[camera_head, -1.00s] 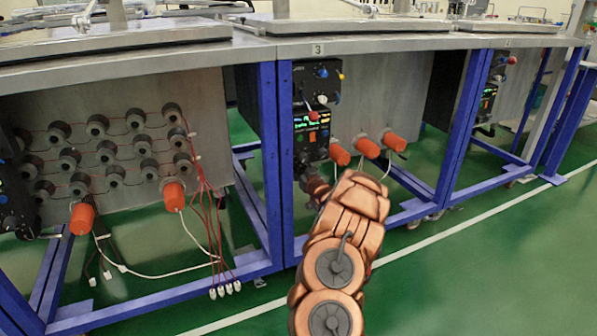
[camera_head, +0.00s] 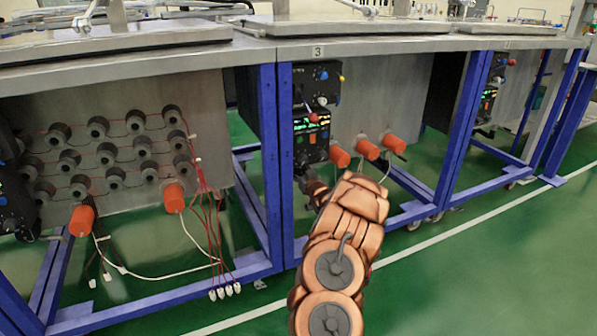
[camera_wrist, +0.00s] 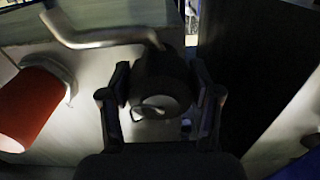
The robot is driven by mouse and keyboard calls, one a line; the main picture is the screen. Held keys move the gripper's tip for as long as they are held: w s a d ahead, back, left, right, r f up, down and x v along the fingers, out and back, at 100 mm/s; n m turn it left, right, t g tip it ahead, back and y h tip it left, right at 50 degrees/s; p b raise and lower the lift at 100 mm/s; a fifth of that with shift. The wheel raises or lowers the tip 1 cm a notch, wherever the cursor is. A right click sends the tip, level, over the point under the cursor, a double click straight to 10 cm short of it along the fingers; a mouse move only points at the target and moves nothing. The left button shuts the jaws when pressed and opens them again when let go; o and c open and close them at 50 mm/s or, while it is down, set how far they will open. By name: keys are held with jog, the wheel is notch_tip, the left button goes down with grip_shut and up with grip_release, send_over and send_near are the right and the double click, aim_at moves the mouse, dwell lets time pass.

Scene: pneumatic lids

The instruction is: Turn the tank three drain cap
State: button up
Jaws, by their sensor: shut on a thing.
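The tank three station carries a "3" label (camera_head: 317,51) on its table edge in the head view. In the wrist view a dark, rounded cap (camera_wrist: 160,75) with a pale underside sits between the two fingers of my gripper (camera_wrist: 161,92). The fingers are closed on it from both sides. In the head view my gripper is below the black control panel (camera_head: 312,125), left of the orange cylinders. My arm blocks part of that spot, and the cap cannot be made out there.
An orange cylinder (camera_wrist: 33,105) and a bent metal pipe (camera_wrist: 95,36) are close to my gripper's left in the wrist view. A dark panel (camera_wrist: 255,75) stands to the right. Blue table legs (camera_head: 270,165) flank the station; the green floor (camera_head: 480,260) is clear.

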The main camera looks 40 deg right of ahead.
jog(key=p, duration=0.1)
jog(key=m+p, duration=0.1)
jog(key=p, duration=0.1)
jog(key=shift+r, duration=0.25)
jog(key=shift+a+f+m+p, duration=0.1)
jog(key=shift+f+m+p, duration=0.05)
jog(key=shift+m+p, duration=0.9)
jog(key=o, duration=1.1)
jog(key=shift+f, duration=0.1)
jog(key=shift+o, duration=0.2)
jog(key=v, duration=1.2)
